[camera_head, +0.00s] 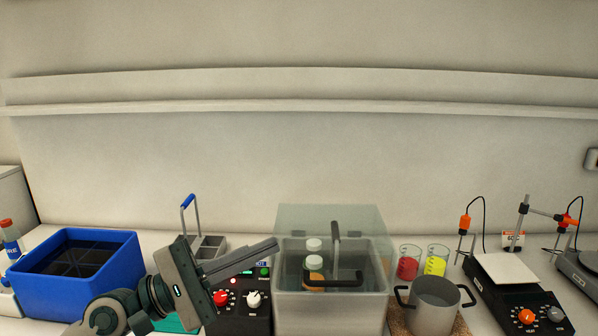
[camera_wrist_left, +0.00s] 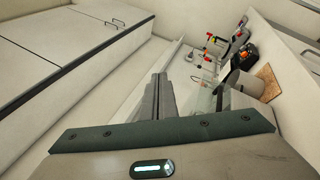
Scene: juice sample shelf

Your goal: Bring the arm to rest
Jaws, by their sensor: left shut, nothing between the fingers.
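My left gripper (camera_head: 262,250) comes in from the lower left in the head view. Its fingers are shut together with nothing between them and point right, in front of the control box and beside the clear tank. In the left wrist view the closed fingers (camera_wrist_left: 160,82) point up the picture, with the bench things small beyond them. My right gripper is not in view.
A blue bin (camera_head: 120,262) stands left and a grey caddy (camera_head: 208,246) behind my arm. The clear tank (camera_head: 330,305) holds white-capped bottles. Right of it are red (camera_head: 408,264) and yellow (camera_head: 436,262) beakers, a metal pot (camera_head: 434,300) and a stirrer (camera_head: 525,313).

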